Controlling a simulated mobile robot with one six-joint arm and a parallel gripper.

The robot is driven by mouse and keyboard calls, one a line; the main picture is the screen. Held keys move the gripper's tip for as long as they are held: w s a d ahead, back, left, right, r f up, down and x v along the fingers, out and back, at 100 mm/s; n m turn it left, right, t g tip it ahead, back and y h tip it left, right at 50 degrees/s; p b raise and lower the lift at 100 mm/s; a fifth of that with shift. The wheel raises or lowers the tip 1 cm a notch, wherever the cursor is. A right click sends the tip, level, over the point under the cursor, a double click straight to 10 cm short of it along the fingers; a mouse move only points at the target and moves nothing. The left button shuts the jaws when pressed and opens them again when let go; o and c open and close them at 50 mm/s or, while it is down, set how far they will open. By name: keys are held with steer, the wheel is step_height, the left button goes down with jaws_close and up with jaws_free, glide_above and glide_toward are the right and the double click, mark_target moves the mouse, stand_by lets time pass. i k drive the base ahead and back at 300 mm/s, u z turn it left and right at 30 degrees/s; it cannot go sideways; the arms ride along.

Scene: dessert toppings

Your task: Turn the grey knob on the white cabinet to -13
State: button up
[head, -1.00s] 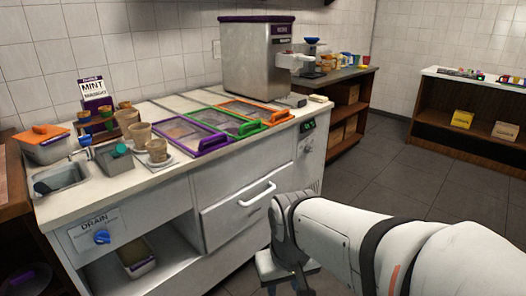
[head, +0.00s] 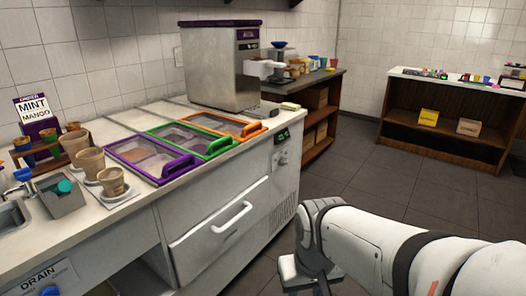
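The white cabinet (head: 150,245) stands at the left and centre under a pale countertop. A small grey knob (head: 281,158) is on the right part of its front, just below a dark panel with a green display (head: 282,135). The knob is small in view and I cannot read its setting or any scale. My gripper (head: 293,272) is low in the middle of the picture, below the knob and apart from the cabinet front. My own wrist partly covers it, and its fingertips cannot be made out.
A white drawer handle (head: 220,220) sticks out left of the knob. A blue knob (head: 48,291) sits under a DRAIN label at the lower left. Lidded bins, including a purple-framed one (head: 117,148), line the countertop. Grey floor (head: 370,165) right of the cabinet is clear.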

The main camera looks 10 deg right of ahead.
mark_target(283, 160)
steer(key=z, duration=0.35)
steer(key=i, duration=1.6)
steer(key=u, duration=0.5)
steer(key=k, duration=0.75)
steer(key=u, duration=0.2)
steer(key=i, duration=0.8)
steer(key=z, duration=0.15)
